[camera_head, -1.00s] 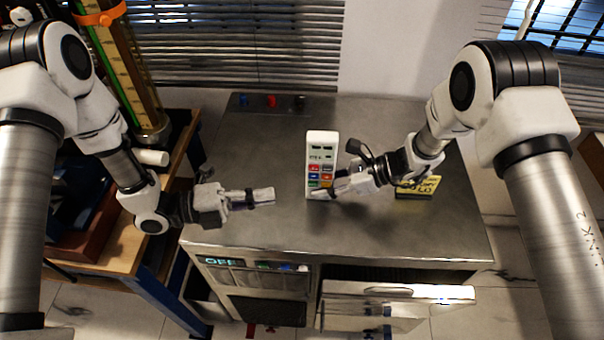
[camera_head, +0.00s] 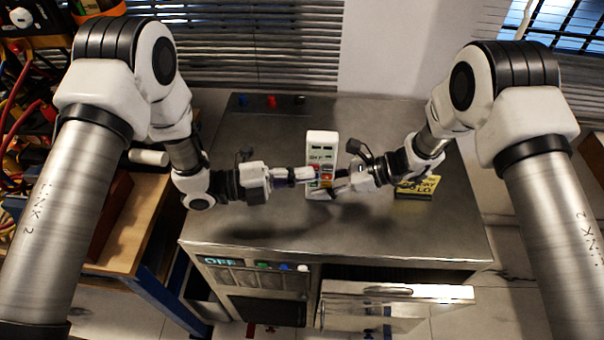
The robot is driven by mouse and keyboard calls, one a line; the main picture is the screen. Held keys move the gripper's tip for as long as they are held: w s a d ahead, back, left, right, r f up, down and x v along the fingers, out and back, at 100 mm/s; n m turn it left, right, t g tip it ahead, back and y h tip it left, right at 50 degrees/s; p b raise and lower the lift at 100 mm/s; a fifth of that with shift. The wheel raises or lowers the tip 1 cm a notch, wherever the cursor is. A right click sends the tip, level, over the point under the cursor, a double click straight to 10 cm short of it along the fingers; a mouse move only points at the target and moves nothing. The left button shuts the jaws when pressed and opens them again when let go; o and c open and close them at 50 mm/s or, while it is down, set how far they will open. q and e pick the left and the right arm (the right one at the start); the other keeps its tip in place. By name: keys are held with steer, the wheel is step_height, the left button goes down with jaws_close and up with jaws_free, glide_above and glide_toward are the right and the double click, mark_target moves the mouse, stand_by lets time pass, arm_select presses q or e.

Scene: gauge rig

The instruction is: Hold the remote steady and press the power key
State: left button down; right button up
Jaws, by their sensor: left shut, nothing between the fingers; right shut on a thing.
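The white remote (camera_head: 322,143) with coloured keys stands upright on the metal bench top. My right gripper (camera_head: 331,189) is shut on the lower part of the remote from the right. My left gripper (camera_head: 313,174) is shut and empty, with its fingertips at the front left of the remote, over or very near the keys. Whether the tips touch a key cannot be told. The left fingers hide several keys on the left side, and the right fingers cover the lower right part. Which key is the power key is too small to read.
The metal bench (camera_head: 255,225) has free room left of and behind the remote. An open drawer (camera_head: 395,292) juts from the front, beside an OFF display (camera_head: 220,260). Small coloured knobs (camera_head: 271,100) sit at the back edge.

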steer(key=shift+o, duration=0.3)
arm_select(q)
steer(key=shift+w, duration=0.85)
steer(key=shift+s, duration=0.4)
arm_select(e)
steer(key=shift+c, duration=0.3)
steer(key=shift+a, duration=0.15)
arm_select(q)
steer(key=s+a, duration=0.5)
steer(key=a, duration=0.4)
steer(key=shift+s+a, duration=0.35)
steer(key=shift+s, duration=0.05)
arm_select(e)
steer(key=o, duration=0.9)
